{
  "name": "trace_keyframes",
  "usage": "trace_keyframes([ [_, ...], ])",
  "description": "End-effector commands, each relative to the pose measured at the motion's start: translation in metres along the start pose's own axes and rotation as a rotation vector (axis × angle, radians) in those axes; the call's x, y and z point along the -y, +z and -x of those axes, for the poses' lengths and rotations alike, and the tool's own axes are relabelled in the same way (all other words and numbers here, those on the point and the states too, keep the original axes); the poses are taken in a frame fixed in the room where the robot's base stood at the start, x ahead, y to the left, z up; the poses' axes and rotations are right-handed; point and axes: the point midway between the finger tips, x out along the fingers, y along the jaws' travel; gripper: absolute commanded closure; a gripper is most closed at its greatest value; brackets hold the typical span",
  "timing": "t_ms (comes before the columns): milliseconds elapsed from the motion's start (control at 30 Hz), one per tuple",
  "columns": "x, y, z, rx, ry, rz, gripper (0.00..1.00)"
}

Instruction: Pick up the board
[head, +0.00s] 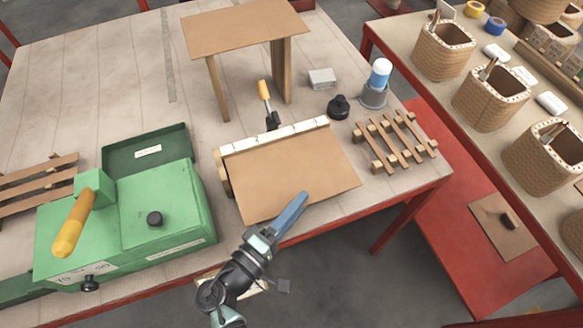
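A flat brown board (288,172) lies at the front middle of the table, tilted against a roll-like piece with a white segmented strip (275,136) along its far edge. My gripper (300,200) reaches in from below, its blue-grey fingers over the near edge of the board. The fingers overlap in this view, so I cannot tell whether they are apart or shut, or whether they touch the board. Another brown board forms the top of a small stand (243,27) farther back. A smaller brown board (503,226) lies on the red surface at right.
A green machine (130,225) with a yellow handle stands left of the board. Slatted wooden racks stand right (395,140) and far left (38,185). A black knob (338,107) and blue-and-white bottle (379,75) stand behind. Baskets line the right table. Table space at back left is clear.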

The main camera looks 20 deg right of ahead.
Motion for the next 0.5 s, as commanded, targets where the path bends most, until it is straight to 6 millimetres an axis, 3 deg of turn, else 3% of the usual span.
trace_keyframes([
  [167,0.0002,-0.0001,0.0,0.0,0.0,0.0,0.61],
  [400,0.0002,-0.0001,0.0003,0.0,0.0,0.0,1.0],
  [500,0.0002,-0.0001,0.0004,0.0,0.0,0.0,1.0],
])
